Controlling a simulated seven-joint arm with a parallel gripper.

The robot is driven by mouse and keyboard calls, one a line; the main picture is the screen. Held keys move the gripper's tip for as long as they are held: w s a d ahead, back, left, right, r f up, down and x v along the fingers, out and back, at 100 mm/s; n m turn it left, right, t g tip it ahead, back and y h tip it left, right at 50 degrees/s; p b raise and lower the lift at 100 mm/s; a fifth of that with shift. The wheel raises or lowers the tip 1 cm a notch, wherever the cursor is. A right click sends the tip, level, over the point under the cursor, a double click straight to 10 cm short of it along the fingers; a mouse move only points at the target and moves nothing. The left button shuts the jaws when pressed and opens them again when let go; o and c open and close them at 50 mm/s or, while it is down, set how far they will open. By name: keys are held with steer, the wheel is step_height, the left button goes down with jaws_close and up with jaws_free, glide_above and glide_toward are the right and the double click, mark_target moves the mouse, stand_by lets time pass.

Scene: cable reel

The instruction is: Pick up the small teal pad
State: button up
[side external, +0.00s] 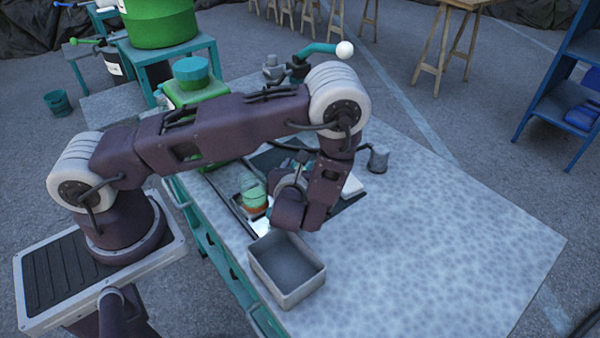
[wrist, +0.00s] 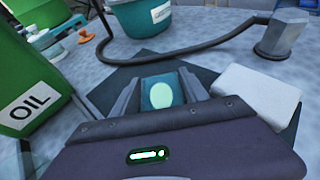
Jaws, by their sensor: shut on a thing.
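The small teal pad (wrist: 149,101), with a pale green oval on its top, shows in the middle of the wrist view. My gripper (wrist: 161,88) has one finger on each side of it and is shut on it. The pad is over a dark mat (wrist: 98,98); I cannot tell whether it touches the mat. In the side external view my wrist and arm hide the fingertips and the pad.
A white block (wrist: 255,96) lies close right of my gripper. A green OIL container (wrist: 28,70) stands left. A black cable (wrist: 190,55) runs behind, to a grey block (wrist: 284,36). A grey open bin (side external: 287,270) stands in front; the table's right side is clear.

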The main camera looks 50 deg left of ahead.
step_height(320, 180, up, 8)
steer(key=shift+r, duration=0.2)
steer(key=s+d+r+m+t+h, duration=0.1)
steer(key=d+r+m+t+h, duration=0.1)
steer(key=d+r+m+h, duration=0.1)
step_height(320, 180, up, 2)
steer(key=shift+s+d+r, duration=0.15)
steer(key=shift+d, duration=0.45)
